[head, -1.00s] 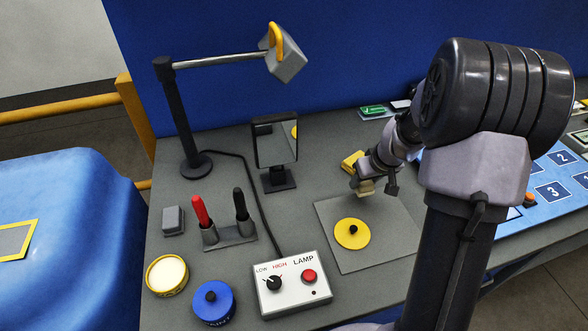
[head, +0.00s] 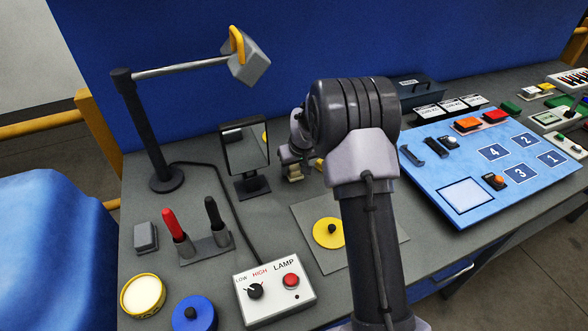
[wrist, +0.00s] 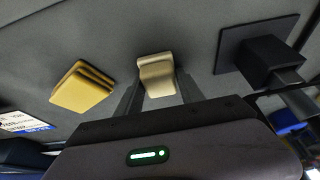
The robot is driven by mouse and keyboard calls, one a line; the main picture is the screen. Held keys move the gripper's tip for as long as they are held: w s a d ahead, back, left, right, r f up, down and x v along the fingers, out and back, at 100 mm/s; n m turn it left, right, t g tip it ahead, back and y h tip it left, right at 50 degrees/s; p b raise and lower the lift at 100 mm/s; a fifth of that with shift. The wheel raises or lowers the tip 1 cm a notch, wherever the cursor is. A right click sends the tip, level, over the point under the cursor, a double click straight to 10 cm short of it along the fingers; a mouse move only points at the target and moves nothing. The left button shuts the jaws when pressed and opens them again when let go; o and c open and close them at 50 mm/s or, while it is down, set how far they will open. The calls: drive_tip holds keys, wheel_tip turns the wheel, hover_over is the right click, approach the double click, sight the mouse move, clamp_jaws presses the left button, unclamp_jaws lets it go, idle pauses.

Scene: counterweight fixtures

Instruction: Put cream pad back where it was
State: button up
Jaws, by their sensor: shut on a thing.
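The cream pad (wrist: 157,72) is a small curved cream block between the two fingers of my gripper in the wrist view. My gripper (head: 293,173) is shut on it, and the pad's lower end (head: 295,178) shows below the fingers in the head view. The gripper is over the grey bench, right of the mirror stand. I cannot tell whether the pad touches the bench. A yellow pad (wrist: 82,87) lies beside it, to the left in the wrist view and partly hidden by my arm in the head view (head: 318,164).
The mirror (head: 245,150) stands close on the left; its dark base (wrist: 228,48) shows in the wrist view. A grey mat (head: 308,258) with a yellow disc (head: 328,232), a lamp box (head: 272,288) and a blue numbered panel (head: 470,165) are nearby.

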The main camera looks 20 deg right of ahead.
drive_tip(key=o, duration=1.2)
drive_tip(key=shift+f, duration=0.1)
